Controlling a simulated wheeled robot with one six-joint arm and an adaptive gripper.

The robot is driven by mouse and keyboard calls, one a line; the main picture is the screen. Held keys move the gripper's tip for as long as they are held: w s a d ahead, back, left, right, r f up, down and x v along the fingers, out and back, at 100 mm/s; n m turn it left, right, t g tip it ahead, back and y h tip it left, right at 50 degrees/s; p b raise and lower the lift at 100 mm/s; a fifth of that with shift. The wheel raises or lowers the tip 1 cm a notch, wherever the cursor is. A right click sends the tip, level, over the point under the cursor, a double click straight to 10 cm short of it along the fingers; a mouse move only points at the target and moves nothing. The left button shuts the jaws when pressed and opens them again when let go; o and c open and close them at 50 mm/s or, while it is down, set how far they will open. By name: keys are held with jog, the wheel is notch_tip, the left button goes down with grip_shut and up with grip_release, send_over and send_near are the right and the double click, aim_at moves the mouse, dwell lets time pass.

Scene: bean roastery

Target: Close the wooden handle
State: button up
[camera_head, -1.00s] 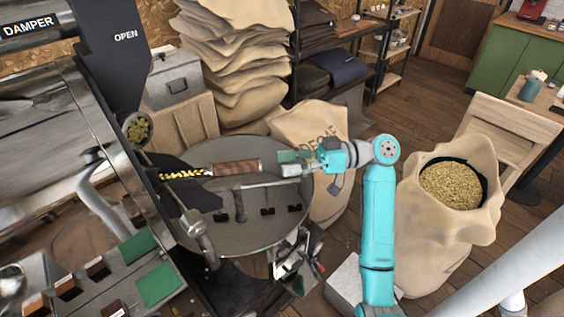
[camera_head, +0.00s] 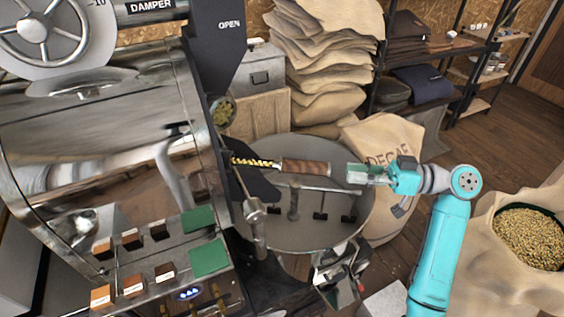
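The wooden handle (camera_head: 306,167) is a brown grip on a yellow-and-black striped bar (camera_head: 255,162) that comes from the dark front of the roaster. It sticks out level to the right, above the round cooling tray (camera_head: 345,222). My gripper (camera_head: 349,174) is just right of the handle's free end, with a small gap showing between them. It points left toward the handle. Its fingers are small and partly overlap in this view, so I cannot tell whether they are open or shut. Nothing shows in its grasp.
A rod with a metal knob (camera_head: 253,210) stands left of the tray. A DECAF sack (camera_head: 385,145) is behind my gripper. A sack of beans (camera_head: 525,240) is at right.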

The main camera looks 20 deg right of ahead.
grip_shut()
jog(key=s+d+m, duration=0.5)
jog(key=d+m, duration=0.3)
jog(key=m, duration=0.7)
send_near(292, 167)
jog(key=shift+w+d+f, duration=0.2)
jog(key=shift+d+f, duration=0.45)
jog(key=shift+d, duration=0.1)
jog(key=x, duration=1.1)
jog(key=shift+r, duration=0.1)
jog(key=shift+a, duration=0.1)
